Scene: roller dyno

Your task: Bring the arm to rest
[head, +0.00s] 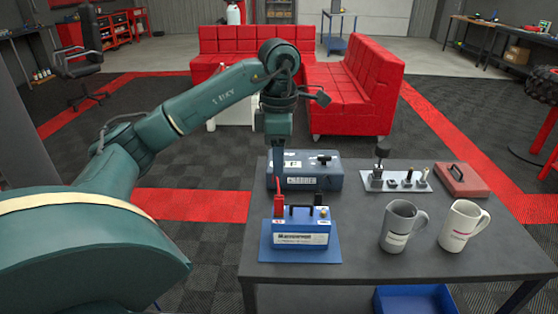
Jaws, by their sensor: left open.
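My left arm reaches in from the left over the dark table (358,258) and bends down at its wrist. My left gripper (278,178) points down near the table's left rear, its jaws open and thin at this distance. It is just above a red clip (279,205) on the left end of a blue battery (301,236); whether they touch I cannot tell. The battery has a dark handle and stands on a blue mat (328,256). My right gripper does not show.
A grey-blue case (325,176) stands behind the battery. A tool plate (410,186), a red box (461,180), a grey mug (399,230) and a white mug (461,226) stand to the right. A blue bin (414,299) is below. A red sofa (355,90) stands beyond.

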